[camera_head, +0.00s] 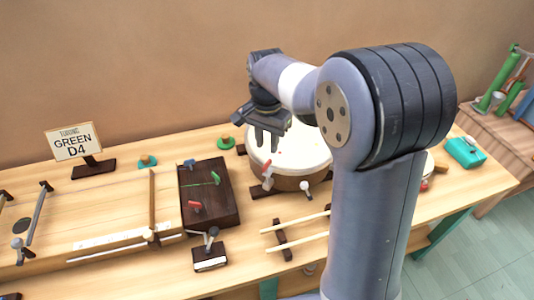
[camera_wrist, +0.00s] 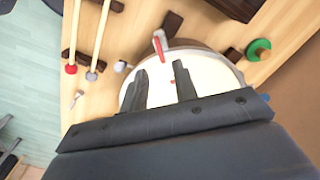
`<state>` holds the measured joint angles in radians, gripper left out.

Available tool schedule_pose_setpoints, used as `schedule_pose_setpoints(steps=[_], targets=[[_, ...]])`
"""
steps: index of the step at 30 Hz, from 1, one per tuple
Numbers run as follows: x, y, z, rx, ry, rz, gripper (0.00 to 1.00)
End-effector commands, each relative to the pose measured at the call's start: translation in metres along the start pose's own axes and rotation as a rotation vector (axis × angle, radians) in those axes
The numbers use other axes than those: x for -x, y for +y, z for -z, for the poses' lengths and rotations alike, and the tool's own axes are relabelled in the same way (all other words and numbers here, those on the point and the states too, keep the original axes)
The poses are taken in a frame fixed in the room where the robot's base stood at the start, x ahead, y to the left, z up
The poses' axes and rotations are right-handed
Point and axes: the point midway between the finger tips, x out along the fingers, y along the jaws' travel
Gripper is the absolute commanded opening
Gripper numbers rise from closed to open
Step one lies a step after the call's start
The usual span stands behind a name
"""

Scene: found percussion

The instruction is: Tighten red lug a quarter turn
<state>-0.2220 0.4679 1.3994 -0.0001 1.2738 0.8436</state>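The drum (camera_head: 292,148) has a pale round head and a brown shell, and stands on the table. The red lug (camera_head: 268,174) is a small red handle at the drum's front-left rim; in the wrist view the red lug (camera_wrist: 159,42) sits at the far rim. A grey lug (camera_head: 306,188) is on the front rim to its right. My gripper (camera_head: 268,144) hangs above the drum head, apart from the red lug. In the wrist view my gripper's two fingers (camera_wrist: 163,86) are spread with nothing between them.
Left of the drum is a dark box (camera_head: 222,215) with blue, green and red pegs. Two sticks (camera_head: 290,239) lie on a rest in front. A sign (camera_head: 74,142) reads "GREEN D4". A green knob (camera_head: 226,143) and a teal object (camera_head: 465,152) flank the drum.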

Motion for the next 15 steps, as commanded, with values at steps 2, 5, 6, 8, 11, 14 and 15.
schedule_pose_setpoints(steps=[2, 5, 6, 8, 11, 14, 15], targets=[[0.015, 0.0, 0.0, 0.0, 0.003, 0.003, 0.28], [0.028, 0.0, 0.0, 0.0, 0.002, 0.002, 0.28], [0.032, 0.0, 0.0, 0.0, 0.001, 0.001, 0.28], [0.036, 0.0, 0.0, 0.0, 0.0, 0.0, 0.28], [0.039, 0.0, 0.0, 0.0, 0.0, 0.0, 0.28], [0.04, 0.0, 0.0, 0.0, 0.0, 0.0, 0.28], [0.04, 0.0, 0.0, 0.0, 0.0, 0.0, 0.28]])
